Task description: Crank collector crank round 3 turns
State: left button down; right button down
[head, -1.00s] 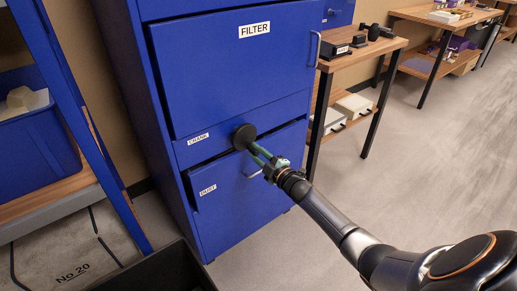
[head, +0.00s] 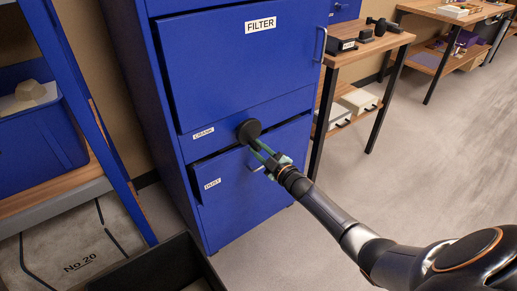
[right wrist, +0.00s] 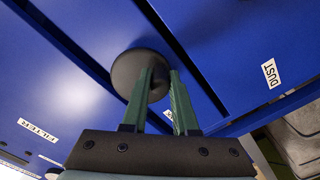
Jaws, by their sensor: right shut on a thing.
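The collector crank (head: 248,130) shows as a dark round disc on the front of the blue collector cabinet (head: 225,70), right of the label CRANK. It also shows in the right wrist view (right wrist: 128,74). My right gripper (head: 255,145) reaches in from the lower right, its green fingertips at the disc. In the right wrist view the gripper (right wrist: 163,72) has its two fingers at the disc's edge, shut on the crank's handle. The handle itself is hidden by the fingers. My left gripper is out of view.
The dust drawer (head: 232,195) lies below the crank, with a dark gap along its top edge. A wooden table (head: 375,48) stands right of the cabinet. A blue shelf rack with a blue bin (head: 40,150) stands left, and a dark open box (head: 160,265) is in front.

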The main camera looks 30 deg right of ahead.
jog(key=c, duration=0.7)
grip_release()
jog(key=shift+s, duration=0.1)
jog(key=shift+s+d+p, duration=0.15)
jog(key=shift+s+p, duration=0.35)
jog(key=shift+s, duration=1.55)
jog(key=shift+s+d+p, duration=0.2)
jog(key=shift+s+p, duration=0.35)
jog(key=shift+s, duration=1.5)
jog(key=shift+s+d+p, duration=0.15)
jog(key=shift+s+p, duration=0.35)
jog(key=shift+s, duration=1.55)
